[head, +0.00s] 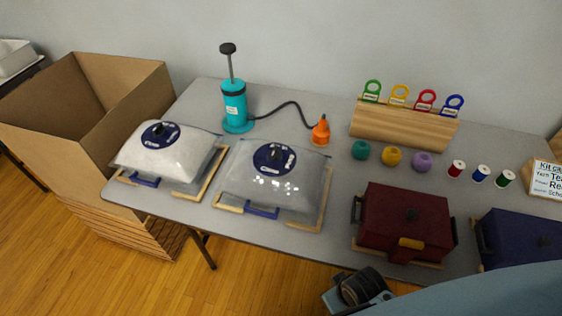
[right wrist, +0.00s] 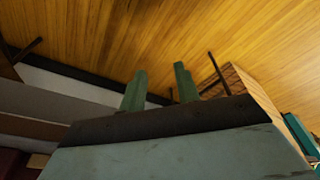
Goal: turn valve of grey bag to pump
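The grey bag (head: 300,185) is a clear, puffed bag with grey contents, lying in a wooden frame with a blue front clip on the table. Its valve (head: 275,157) is a round dark blue disc with a black knob and white lettering on top; the lettering is too small to read. The pump (head: 235,105) is a teal cylinder with a black handle raised on a rod. My right gripper (right wrist: 160,70) has its two green fingers apart with nothing between them, low at the table's front, away from the bag. My left gripper is not in view.
A similar bag with white contents (head: 165,150) lies to the left. A black hose runs from the pump to an orange nozzle (head: 321,132). A dark red case (head: 405,220) and a blue case (head: 520,238) stand right. A cardboard box (head: 45,140) is left of the table.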

